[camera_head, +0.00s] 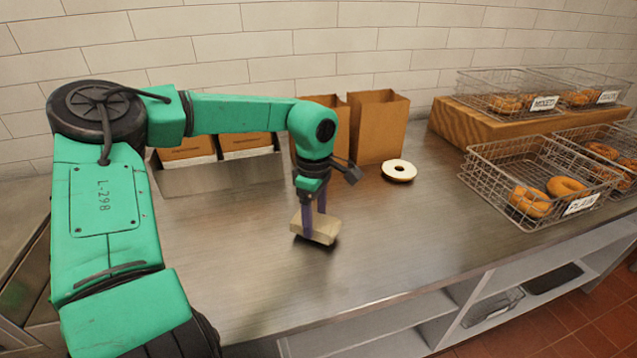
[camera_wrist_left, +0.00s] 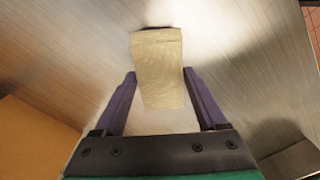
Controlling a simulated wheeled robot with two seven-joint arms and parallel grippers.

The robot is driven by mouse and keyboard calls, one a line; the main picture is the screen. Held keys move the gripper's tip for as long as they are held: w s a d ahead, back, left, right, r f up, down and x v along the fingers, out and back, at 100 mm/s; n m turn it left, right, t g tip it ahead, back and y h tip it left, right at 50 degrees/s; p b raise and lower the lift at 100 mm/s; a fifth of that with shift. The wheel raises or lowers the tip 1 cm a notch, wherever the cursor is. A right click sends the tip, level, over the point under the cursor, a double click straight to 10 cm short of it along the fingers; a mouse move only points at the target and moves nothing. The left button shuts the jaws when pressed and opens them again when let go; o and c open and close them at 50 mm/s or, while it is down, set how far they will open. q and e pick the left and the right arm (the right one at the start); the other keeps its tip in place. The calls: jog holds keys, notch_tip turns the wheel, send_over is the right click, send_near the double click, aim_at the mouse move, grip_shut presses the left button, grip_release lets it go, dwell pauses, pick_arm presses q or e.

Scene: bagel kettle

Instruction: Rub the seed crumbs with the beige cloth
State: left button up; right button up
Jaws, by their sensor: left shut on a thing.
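The beige cloth (camera_head: 318,230) is a folded, block-like pad at the middle of the steel counter. My left gripper (camera_head: 314,212) points down and is shut on it, with a purple finger on each side. In the left wrist view the cloth (camera_wrist_left: 158,60) sits between the two fingertips (camera_wrist_left: 160,76). A dark shadow lies at the cloth's lower edge; I cannot tell whether it touches the counter. I cannot make out any seed crumbs in either view. My right gripper is not in view.
A cut bagel half (camera_head: 398,170) lies behind and right of the cloth, near brown paper bags (camera_head: 378,125). Wire baskets of bagels (camera_head: 490,185) fill the right side. A metal holder (camera_head: 220,177) stands at back left. The counter (camera_head: 400,235) right of the cloth is clear.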

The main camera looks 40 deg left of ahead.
pick_arm(q)
jog(key=r, duration=0.1)
jog(key=s+r+p, duration=0.1)
jog(key=r, duration=0.1)
jog(key=shift+a+p, duration=0.2)
jog(key=shift+p, duration=0.1)
jog(key=shift+w+d+r+p, duration=0.1)
jog(key=shift+w+r+p, duration=0.15)
jog(key=shift+r+p, duration=0.65)
jog(key=shift+s+r, duration=0.1)
jog(key=shift+r, duration=0.6)
jog(key=shift+f, duration=0.1)
